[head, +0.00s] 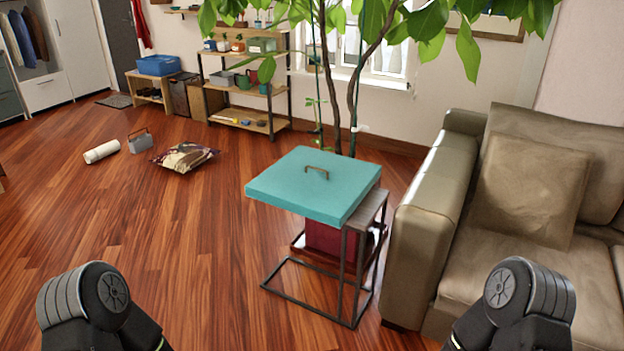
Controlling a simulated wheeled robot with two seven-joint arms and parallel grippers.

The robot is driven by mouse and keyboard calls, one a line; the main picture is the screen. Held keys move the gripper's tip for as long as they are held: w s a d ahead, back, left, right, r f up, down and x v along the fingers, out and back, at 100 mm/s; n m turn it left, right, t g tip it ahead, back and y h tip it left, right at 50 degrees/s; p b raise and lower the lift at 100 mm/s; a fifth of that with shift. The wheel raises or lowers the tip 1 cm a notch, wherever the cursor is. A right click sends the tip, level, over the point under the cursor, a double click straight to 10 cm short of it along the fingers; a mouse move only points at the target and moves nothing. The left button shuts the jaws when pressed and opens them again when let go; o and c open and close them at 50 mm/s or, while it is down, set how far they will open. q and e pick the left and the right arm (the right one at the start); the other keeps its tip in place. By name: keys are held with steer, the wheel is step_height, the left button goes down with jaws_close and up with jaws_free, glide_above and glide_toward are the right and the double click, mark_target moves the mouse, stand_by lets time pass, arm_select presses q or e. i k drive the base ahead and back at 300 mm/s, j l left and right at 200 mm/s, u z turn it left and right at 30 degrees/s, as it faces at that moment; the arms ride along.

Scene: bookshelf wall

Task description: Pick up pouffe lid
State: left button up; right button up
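The pouffe lid (290,187) is a flat teal square with a small brown handle (317,171) on its top. It lies on a side table (370,212) with a dark metal frame and overhangs the table's left side. Both of my arms show at the bottom edge, one at the left and one at the right, well apart from the lid. Neither gripper can be seen in the head view.
A brown sofa (418,230) stands close to the table's right side. A tall plant (352,80) rises behind the lid. A patterned cushion (185,157), a white roll (101,151) and a grey box (140,141) lie on the floor. The floor left of the table is clear.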

mark_target(322, 186)
steer(key=i+j, duration=0.4)
steer(key=i+j+u, duration=0.1)
steer(key=i+j, duration=0.25)
steer(key=i, duration=0.2)
steer(key=i+j, duration=0.35)
steer(key=i, duration=0.15)
steer(key=i+j+u, duration=0.1)
steer(key=i+j, duration=0.2)
steer(key=i, duration=0.2)
